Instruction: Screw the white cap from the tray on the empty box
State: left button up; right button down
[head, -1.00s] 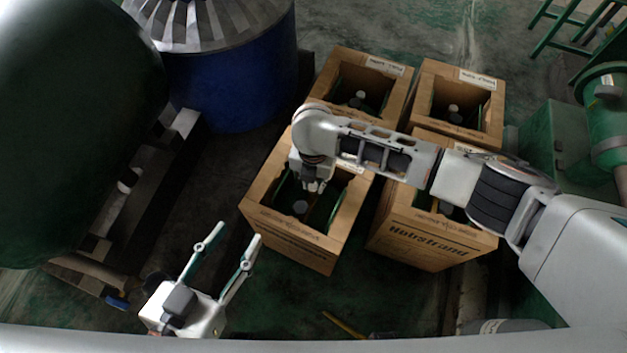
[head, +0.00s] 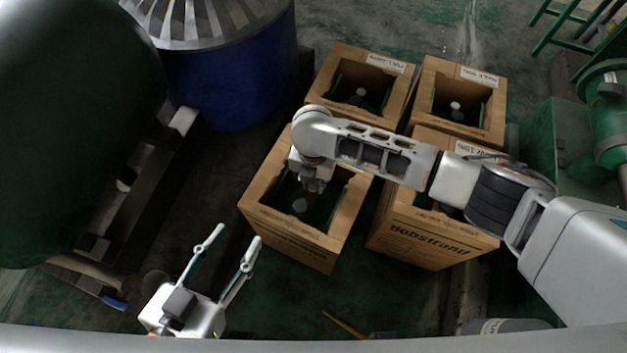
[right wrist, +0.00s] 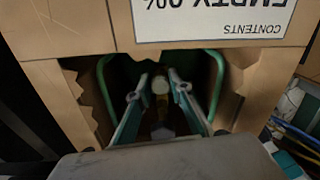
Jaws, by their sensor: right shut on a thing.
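The empty box (head: 262,196) is the front left cardboard box; in the right wrist view its label (right wrist: 215,15) reads EMPTY and 0% upside down. My right gripper (head: 312,186) points down into its opening; its two fingers (right wrist: 160,92) show in the right wrist view. They are shut on a small pale round piece, which looks like the white cap (right wrist: 160,85). How it sits on what lies below is too dark to tell. A grey round top (head: 299,206) shows inside the box beside the fingers. My left gripper (head: 232,244) is open and empty at the lower left. No tray can be made out.
Two boxes (head: 388,56) (head: 490,76) stand behind and one (head: 415,243) to the right, with pale-topped things in the back ones. A blue drum (head: 230,85) and a dark green tank (head: 75,130) stand at the left. Green machinery (head: 555,140) is at the right.

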pick_arm(q)
jog(key=shift+s+f, duration=0.2)
jog(key=shift+f, duration=0.05)
pick_arm(e)
jog(key=shift+f, duration=0.2)
jog(key=shift+r+m+p, duration=0.15)
jog(key=shift+m+p, duration=0.4)
jog(key=shift+m, duration=0.35)
jog(key=shift+m+p, duration=0.35)
jog(key=shift+m, duration=0.35)
pick_arm(q)
jog(key=shift+t, duration=0.4)
jog(key=r, duration=0.1)
jog(key=w+r, duration=0.1)
jog(key=r, duration=0.1)
jog(key=w+r, duration=0.1)
jog(key=shift+r, duration=0.2)
jog(key=shift+s, duration=0.1)
pick_arm(e)
jog(key=shift+s+f, duration=0.1)
jog(key=shift+f, duration=0.1)
